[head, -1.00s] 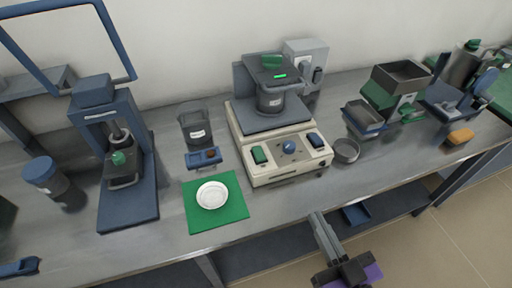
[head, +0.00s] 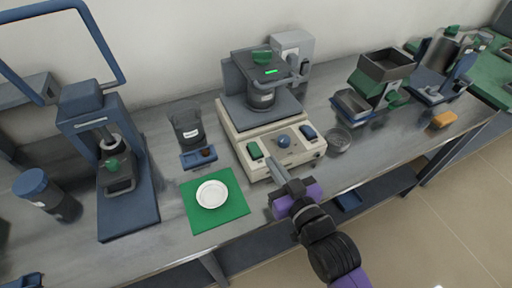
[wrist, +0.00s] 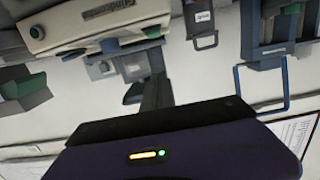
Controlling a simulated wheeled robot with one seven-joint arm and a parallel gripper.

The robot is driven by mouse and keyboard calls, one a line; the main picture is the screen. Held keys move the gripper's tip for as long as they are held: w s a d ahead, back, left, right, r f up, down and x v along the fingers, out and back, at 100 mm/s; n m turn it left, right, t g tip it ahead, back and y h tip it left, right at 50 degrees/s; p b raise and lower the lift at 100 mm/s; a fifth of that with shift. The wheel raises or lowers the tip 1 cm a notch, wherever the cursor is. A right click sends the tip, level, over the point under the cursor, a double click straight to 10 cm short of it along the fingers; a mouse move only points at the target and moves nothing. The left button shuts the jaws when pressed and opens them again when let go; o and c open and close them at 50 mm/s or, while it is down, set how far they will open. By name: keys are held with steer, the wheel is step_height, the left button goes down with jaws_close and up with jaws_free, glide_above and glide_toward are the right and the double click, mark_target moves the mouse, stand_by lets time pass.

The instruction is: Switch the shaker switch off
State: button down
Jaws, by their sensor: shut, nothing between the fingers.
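The shaker is a beige box (head: 236,128) on the bench with a dark sieve pot (head: 262,94) on its plate. Its sloped panel carries a green switch (head: 255,151) at left, a blue round knob (head: 284,140) in the middle and a dark blue switch (head: 308,133) at right. My gripper (head: 274,164) is shut and empty, its tip close to the front edge below the green switch and knob; I cannot tell if it touches. In the wrist view, the panel is upside down, with the green switch (wrist: 151,31) near the shut fingers (wrist: 156,92).
A white dish (head: 211,194) lies on a green mat (head: 236,206) to the left. A blue press (head: 126,200) stands further left. A round metal dish (head: 339,140) sits right of the shaker. The bench front edge runs beneath my arm.

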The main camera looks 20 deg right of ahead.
steer(key=p, duration=0.2)
glide_above(257, 153)
steer(key=shift+f, duration=0.4)
step_height(257, 153, down, 3)
steer(key=shift+r, duration=0.1)
steer(key=shift+f, duration=0.7)
